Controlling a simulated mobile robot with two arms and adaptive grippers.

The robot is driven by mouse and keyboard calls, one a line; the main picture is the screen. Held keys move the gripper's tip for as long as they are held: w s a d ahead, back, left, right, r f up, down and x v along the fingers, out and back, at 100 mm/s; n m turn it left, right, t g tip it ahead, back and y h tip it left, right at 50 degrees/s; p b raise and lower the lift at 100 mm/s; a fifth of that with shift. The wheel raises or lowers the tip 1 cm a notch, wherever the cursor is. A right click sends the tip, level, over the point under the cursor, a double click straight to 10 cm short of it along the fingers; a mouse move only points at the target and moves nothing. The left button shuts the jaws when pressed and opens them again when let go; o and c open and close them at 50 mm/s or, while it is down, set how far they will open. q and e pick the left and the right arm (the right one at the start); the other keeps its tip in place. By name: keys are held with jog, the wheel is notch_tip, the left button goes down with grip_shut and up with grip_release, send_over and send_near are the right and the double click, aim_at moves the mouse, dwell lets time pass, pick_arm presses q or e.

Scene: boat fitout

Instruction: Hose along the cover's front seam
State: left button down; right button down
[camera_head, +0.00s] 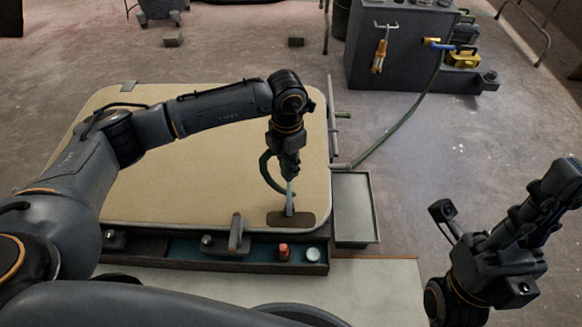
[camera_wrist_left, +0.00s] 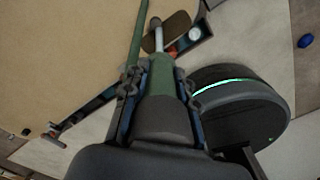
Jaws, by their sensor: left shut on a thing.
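The large tan cover (camera_head: 190,180) has rounded corners. Its front edge runs along a dark tray. My left gripper (camera_head: 289,172) points down over the cover's front right corner and is shut on a green hose (camera_head: 267,172), which curves in a loop beside it. The wrist view shows the hose (camera_wrist_left: 160,75) between the fingers, with a pale nozzle tip (camera_wrist_left: 157,36). The nozzle (camera_head: 289,197) points at a dark brown patch (camera_head: 303,218); I cannot tell whether it touches. My right gripper (camera_head: 560,185) is raised at the right, away from the cover; its jaw opening is unclear.
The dark tray (camera_head: 165,246) holds an orange-red item (camera_head: 284,252) and a pale round one (camera_head: 312,254). A grey side tray (camera_head: 355,210) stands right of the cover. The hose reaches a tap (camera_head: 433,42) on a dark cabinet (camera_head: 400,70).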

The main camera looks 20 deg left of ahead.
pick_arm(q)
jog(key=f+n, duration=0.1)
jog(key=n, duration=0.1)
jog(key=f+n, duration=0.1)
jog(key=n, duration=0.1)
jog(key=f+n, duration=0.1)
jog(key=n, duration=0.1)
jog(key=shift+w+d, duration=0.2)
jog(key=shift+d, duration=0.1)
jog(key=shift+f+n, duration=0.5)
jog(key=shift+f, duration=0.15)
notch_tip(320, 180, down, 2)
jog(key=shift+f+b, duration=0.1)
jog(key=shift+b, duration=1.05)
jog(key=shift+r, duration=0.2)
